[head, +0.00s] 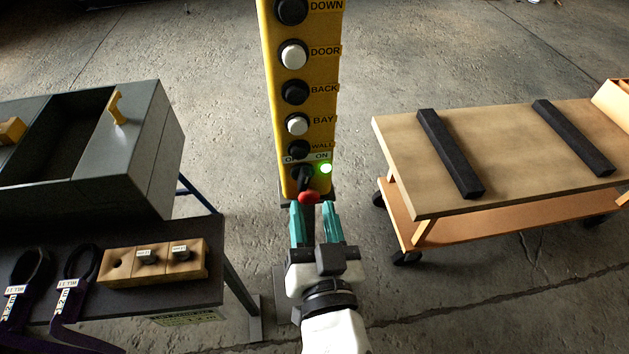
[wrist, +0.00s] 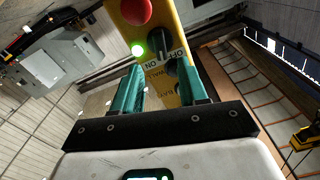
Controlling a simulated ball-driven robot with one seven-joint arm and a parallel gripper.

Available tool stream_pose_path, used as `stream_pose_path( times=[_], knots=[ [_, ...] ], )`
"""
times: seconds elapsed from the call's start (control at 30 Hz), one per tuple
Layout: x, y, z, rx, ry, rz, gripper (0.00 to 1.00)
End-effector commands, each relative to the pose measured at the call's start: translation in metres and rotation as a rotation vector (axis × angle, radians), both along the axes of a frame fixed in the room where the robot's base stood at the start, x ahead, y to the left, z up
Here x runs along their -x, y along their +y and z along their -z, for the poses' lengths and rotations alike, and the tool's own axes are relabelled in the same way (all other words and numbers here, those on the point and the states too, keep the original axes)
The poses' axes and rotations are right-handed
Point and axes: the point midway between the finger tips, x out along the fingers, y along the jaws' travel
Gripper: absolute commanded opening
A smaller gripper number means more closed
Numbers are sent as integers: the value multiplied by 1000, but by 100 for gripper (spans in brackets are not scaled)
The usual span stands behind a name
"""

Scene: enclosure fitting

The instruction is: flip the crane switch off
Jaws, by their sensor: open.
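The yellow control pendant (head: 316,120) hangs upright in the head view, with a column of black and white buttons. Near its lower end is the black crane switch (head: 303,175), under a label reading ON at right, its left part partly covered. A green lamp (head: 326,168) beside it is lit. A red button (head: 309,197) sits below. My gripper (head: 313,207) is open and empty, its teal fingers just below the switch. In the wrist view, the switch (wrist: 163,44) shows beyond and between the open fingers (wrist: 162,68); I cannot tell whether they touch it.
A grey open box (head: 145,150) stands on the dark bench (head: 215,285) at left, with a wooden block (head: 125,265) and dark loops. A wooden trolley (head: 400,150) with black bars stands at right. The concrete floor between is clear.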

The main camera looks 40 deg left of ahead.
Motion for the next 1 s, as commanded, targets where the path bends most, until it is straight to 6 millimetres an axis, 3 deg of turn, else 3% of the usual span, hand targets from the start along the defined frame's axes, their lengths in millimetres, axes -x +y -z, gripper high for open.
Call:
stream_pose_path(
  times=[0.3,0.77,1.0],
  knots=[
    [-32,38,-2,0,0,0,43],
    [-40,46,0,1,1,1,43],
    [-39,46,0,1,1,1,20]
  ],
)
